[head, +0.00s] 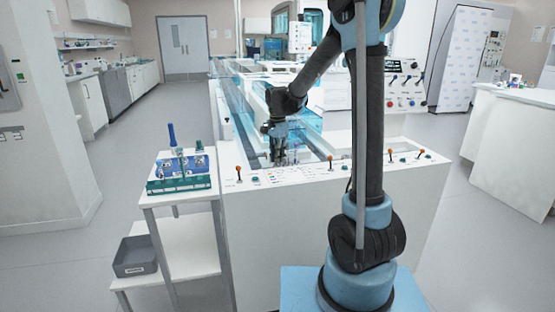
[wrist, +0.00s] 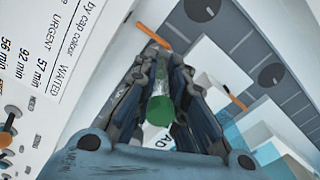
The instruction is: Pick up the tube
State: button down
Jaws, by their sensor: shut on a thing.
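The tube (wrist: 160,106) shows in the wrist view with its green cap toward the camera and its paler body running away from it. My gripper (wrist: 160,80) is shut on the tube, one dark finger on each side of it. In the head view my gripper (head: 279,155) points down over the near end of the white track machine (head: 300,190). The tube is too small to make out there. I cannot tell whether its lower end touches anything.
Orange-knobbed levers (head: 239,171) stand along the machine's front edge. A teal rack (head: 180,184) with a blue-topped item sits on a white side stand (head: 190,240), left of the machine. A grey bin (head: 135,262) is on its lower shelf. Floor to the left is clear.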

jog(key=shift+r, duration=0.1)
notch_tip(320, 180, up, 10)
jog(key=shift+f, duration=0.1)
dwell(0.3)
